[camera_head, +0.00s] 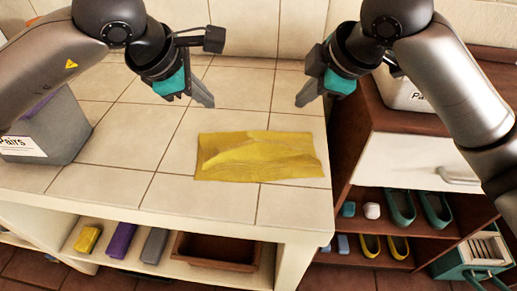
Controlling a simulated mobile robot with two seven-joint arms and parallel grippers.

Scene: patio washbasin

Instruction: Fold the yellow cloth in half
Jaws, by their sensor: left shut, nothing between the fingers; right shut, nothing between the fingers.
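The yellow cloth (258,157) lies on the tiled counter (115,185) near its front edge. It shows as a wide, low rectangle with some creases and a paler ridge across its middle. My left gripper (207,103) is shut and empty, above the counter behind the cloth's left part. My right gripper (301,103) is shut and empty, behind the cloth's right part. Both are apart from the cloth.
A grey bin (50,130) labelled "Pairs" stands at the left. At the right is a wooden cabinet (395,122) with a white drawer and shoes below. Under the counter, a shelf holds a yellow block (87,238), other blocks and a brown tray (215,252). Counter around the cloth is clear.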

